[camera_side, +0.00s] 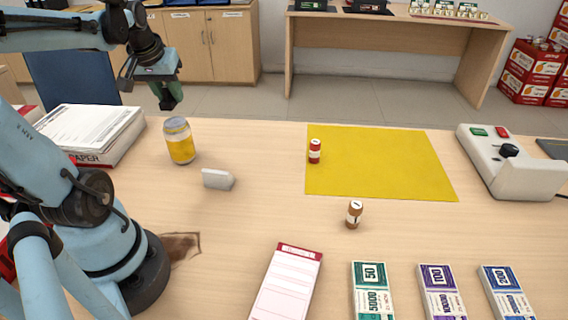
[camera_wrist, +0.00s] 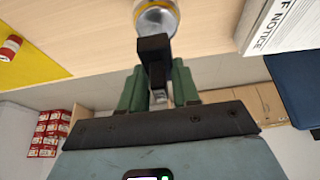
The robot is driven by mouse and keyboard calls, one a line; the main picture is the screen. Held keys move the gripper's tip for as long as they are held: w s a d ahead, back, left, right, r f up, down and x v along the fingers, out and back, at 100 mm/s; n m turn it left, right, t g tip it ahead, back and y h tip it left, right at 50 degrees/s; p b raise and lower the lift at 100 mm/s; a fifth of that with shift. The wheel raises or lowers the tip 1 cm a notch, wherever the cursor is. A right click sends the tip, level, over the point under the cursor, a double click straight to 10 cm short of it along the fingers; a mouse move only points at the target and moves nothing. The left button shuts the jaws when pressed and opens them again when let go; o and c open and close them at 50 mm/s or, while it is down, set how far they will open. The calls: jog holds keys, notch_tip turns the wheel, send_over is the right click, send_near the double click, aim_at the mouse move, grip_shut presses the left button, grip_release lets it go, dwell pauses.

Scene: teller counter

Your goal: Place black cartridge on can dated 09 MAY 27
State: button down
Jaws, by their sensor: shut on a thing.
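My gripper (camera_side: 164,90) is raised at the upper left in the side view, with its green fingers pointing down. It is shut on a black cartridge (camera_side: 172,102), which sticks out below the fingers. In the wrist view the cartridge (camera_wrist: 153,48) sits between the two green fingers (camera_wrist: 158,72), and its far end overlaps the edge of the can. The yellow and silver can (camera_side: 181,144) stands upright on the counter, below the cartridge and apart from it in the side view. The can's top also shows in the wrist view (camera_wrist: 156,16). No date is readable on it.
A stack of paper (camera_side: 95,130) lies left of the can. A small grey block (camera_side: 217,179) is right of it. A red bottle (camera_side: 315,151) stands on a yellow mat (camera_side: 385,165), and a brown bottle (camera_side: 354,214) stands in front. A notepad (camera_side: 287,285) and banknote bundles (camera_side: 372,290) line the front.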

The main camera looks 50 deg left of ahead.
aim_at(172, 107)
jog(key=shift+a+f, duration=0.15)
jog(key=shift+f, duration=2)
jog(key=shift+f, duration=0.1)
jog(key=c, duration=0.8)
grip_release()
jog(key=v, duration=1.2)
jog(key=w+d+f+m+t+h, duration=0.1)
jog(key=w+d+f+m, duration=0.2)
jog(key=d, duration=0.4)
jog(key=w+d+f+m+t+h, duration=0.1)
jog(key=w+d+f+m, duration=0.1)
jog(key=d, duration=0.5)
jog(key=w+d+f+m+t+h, duration=0.1)
jog(key=w+d+f+m+t, duration=0.1)
jog(key=d, duration=0.5)
jog(key=shift+w+d+f+m, duration=0.2)
jog(key=shift+w+f+m, duration=0.2)
jog(key=shift+f+m, duration=0.15)
jog(key=shift+w+d+f+m, duration=0.15)
jog(key=shift+w+f+m, duration=0.3)
jog(key=shift+f, duration=0.15)
